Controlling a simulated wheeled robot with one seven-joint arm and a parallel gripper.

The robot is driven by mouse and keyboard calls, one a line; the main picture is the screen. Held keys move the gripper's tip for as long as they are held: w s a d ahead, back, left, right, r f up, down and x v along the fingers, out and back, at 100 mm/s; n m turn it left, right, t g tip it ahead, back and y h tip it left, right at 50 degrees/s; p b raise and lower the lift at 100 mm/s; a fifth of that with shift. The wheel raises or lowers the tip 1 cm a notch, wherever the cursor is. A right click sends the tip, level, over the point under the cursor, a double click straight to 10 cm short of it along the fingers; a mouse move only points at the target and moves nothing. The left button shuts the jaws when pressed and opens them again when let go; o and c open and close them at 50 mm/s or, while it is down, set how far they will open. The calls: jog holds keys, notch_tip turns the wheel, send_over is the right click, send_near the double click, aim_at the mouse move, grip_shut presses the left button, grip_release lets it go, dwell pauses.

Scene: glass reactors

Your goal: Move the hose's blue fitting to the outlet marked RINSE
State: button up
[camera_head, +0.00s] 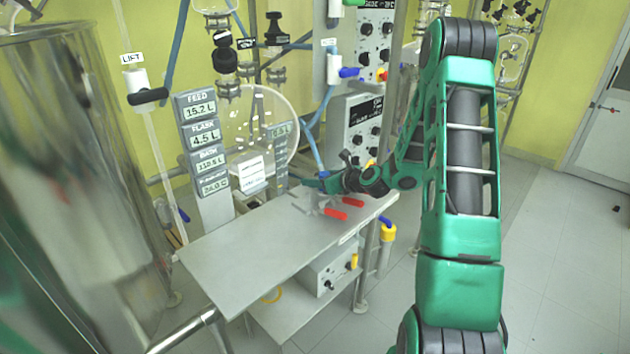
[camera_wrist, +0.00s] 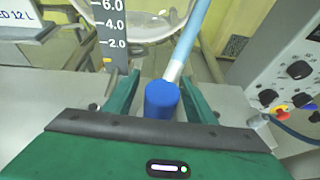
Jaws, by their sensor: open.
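The hose (camera_head: 314,150) is light blue and hangs down to my gripper (camera_head: 312,183) above the back of the grey table. In the wrist view the hose (camera_wrist: 190,40) ends in a blue cylindrical fitting (camera_wrist: 162,99). My gripper (camera_wrist: 159,84) is open, with one finger on each side of the blue fitting. I cannot tell whether either finger touches it. Two red-handled valves (camera_head: 336,214) sit on the table just below my gripper in the head view. I cannot read a RINSE mark in either view, so I cannot tell which outlet bears it.
The grey table (camera_head: 235,265) is bare toward its front left. A display column (camera_head: 201,134), a round glass flask (camera_head: 275,120) and a control box (camera_head: 360,125) stand behind it. A large steel vessel (camera_head: 75,190) fills the left side. Open floor lies at the right.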

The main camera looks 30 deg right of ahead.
jog(key=v, duration=1)
jog(key=shift+s+d+r, duration=0.1)
jog(key=shift+s+r, duration=0.1)
jog(key=shift+s, duration=0.1)
